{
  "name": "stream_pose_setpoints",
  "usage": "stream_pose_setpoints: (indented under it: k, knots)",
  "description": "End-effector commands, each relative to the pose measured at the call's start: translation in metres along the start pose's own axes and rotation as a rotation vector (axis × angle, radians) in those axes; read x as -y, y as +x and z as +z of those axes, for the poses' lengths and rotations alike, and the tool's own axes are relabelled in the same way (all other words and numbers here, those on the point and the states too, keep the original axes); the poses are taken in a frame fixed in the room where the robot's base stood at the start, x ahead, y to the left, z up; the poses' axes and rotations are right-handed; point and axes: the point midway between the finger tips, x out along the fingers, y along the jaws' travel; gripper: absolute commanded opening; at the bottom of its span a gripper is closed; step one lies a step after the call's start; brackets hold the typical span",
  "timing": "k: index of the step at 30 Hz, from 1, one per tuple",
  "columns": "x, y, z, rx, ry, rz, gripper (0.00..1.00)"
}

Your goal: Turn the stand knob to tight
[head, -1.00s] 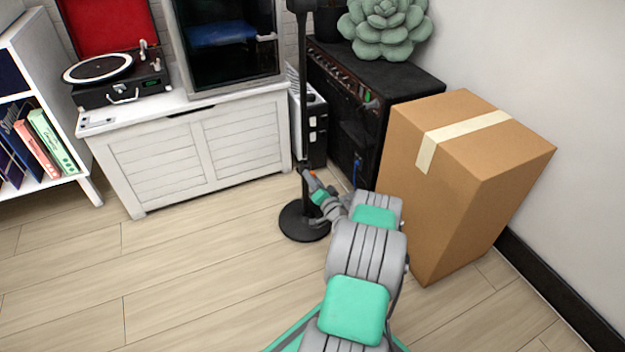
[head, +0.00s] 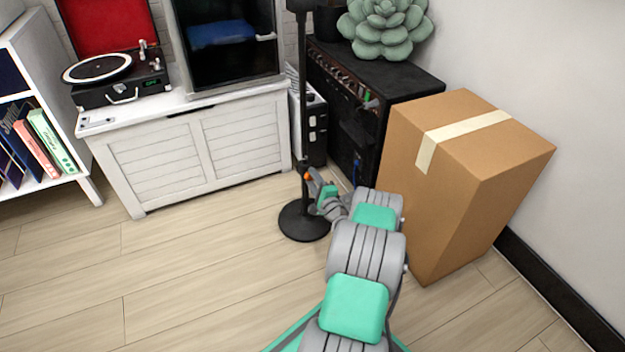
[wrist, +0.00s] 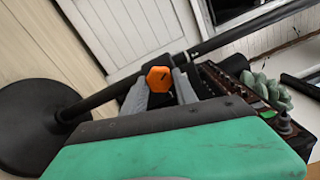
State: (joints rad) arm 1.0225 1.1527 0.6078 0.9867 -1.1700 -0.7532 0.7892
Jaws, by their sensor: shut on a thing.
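The stand is a black upright pole (head: 303,110) on a round black base (head: 304,221) on the floor. In the wrist view the pole (wrist: 235,36) runs slantwise across the picture and the base (wrist: 30,125) is at the left. The stand knob (wrist: 159,78) is orange and lies between my fingertips beside the pole. In the head view it is a small orange spot (head: 307,177). My gripper (wrist: 160,84) is shut on the knob, with a grey finger on each side; it also shows in the head view (head: 311,178). The knob's tightness mark cannot be seen.
A tall cardboard box (head: 440,200) stands close right of my arm. A black amplifier (head: 350,120) with a green succulent (head: 385,28) is behind the stand. A white cabinet (head: 200,150) with a turntable (head: 110,75) is at the left. The floor left of the stand is clear.

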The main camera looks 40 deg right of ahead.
Motion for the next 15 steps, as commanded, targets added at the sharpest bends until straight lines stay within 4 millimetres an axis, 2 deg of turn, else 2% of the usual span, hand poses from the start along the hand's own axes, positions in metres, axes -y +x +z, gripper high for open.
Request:
stream_pose_setpoints:
  k: [15]
  knots:
    - [-0.0017, -0.0005, 0.0001, -0.001, 0.426, 0.001, 0.0]
